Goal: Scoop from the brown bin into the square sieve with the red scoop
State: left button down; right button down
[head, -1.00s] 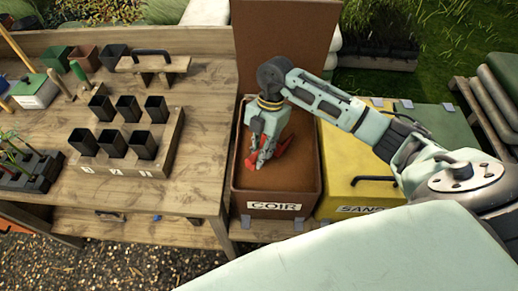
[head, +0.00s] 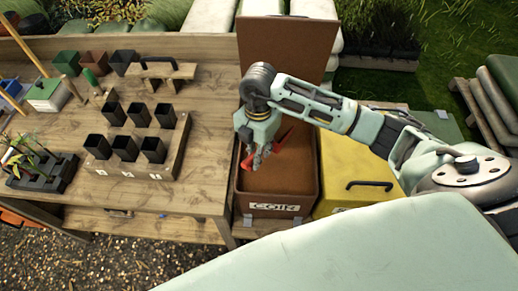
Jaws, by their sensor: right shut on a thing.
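The brown bin (head: 276,208), labelled COIR, stands open beside the bench with its lid raised at the back. Brown material (head: 294,185) fills its inside. My right gripper (head: 258,158) is over the left part of the bin, pointing down and shut on the red scoop (head: 280,155). The gripper partly hides the scoop, and I cannot tell whether it holds any material. I do not see the square sieve. My left gripper is not in view.
The wooden bench (head: 195,205) is on the left, with a rack of black pots (head: 130,165), a wooden tool with a black handle (head: 157,68) and a seedling tray (head: 42,175). A closed yellow bin (head: 345,165) stands right of the brown bin.

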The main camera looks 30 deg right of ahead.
jog(key=shift+s+a+r+t+h+p, duration=0.2)
jog(key=shift+a+r+p, duration=0.25)
jog(key=shift+r+p, duration=0.3)
jog(key=shift+s+a+r+t+h+p, duration=0.1)
jog(key=shift+s+a+r+h+p, duration=0.15)
jog(key=shift+a+r+p, duration=0.4)
jog(key=shift+d+r, duration=0.15)
jog(key=shift+d, duration=0.05)
